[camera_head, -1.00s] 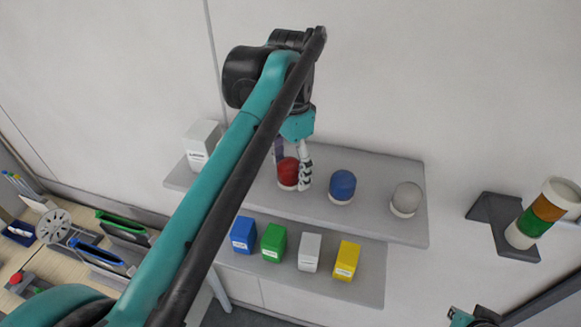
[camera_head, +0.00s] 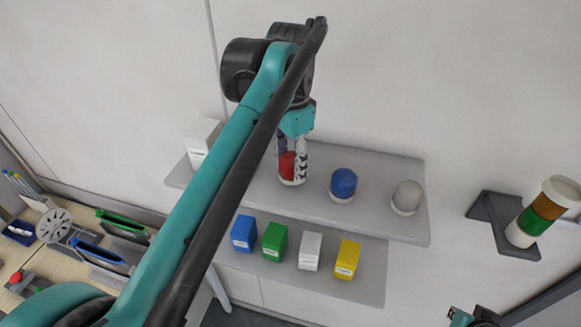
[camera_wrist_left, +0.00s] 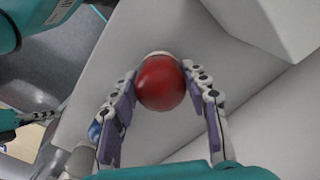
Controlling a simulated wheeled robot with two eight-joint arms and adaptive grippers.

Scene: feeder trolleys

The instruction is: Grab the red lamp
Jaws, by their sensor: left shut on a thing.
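The red lamp (camera_head: 287,165) has a round red dome on a white base and is at the upper grey shelf, left of the blue lamp. My left gripper (camera_head: 291,167) reaches down from above with its fingers around the lamp and is shut on it. In the left wrist view the red dome (camera_wrist_left: 161,83) sits between the two finger pads (camera_wrist_left: 160,76). I cannot tell whether its base touches the shelf. A small part of my right gripper (camera_head: 472,317) shows at the bottom edge; its fingers are not clear.
The blue lamp (camera_head: 343,183) and a white lamp (camera_head: 406,197) stand right of it on the upper shelf (camera_head: 375,214). A white box (camera_head: 201,140) is at its left end. Several coloured boxes stand on the lower shelf (camera_head: 369,290). A signal tower (camera_head: 542,212) is at the right.

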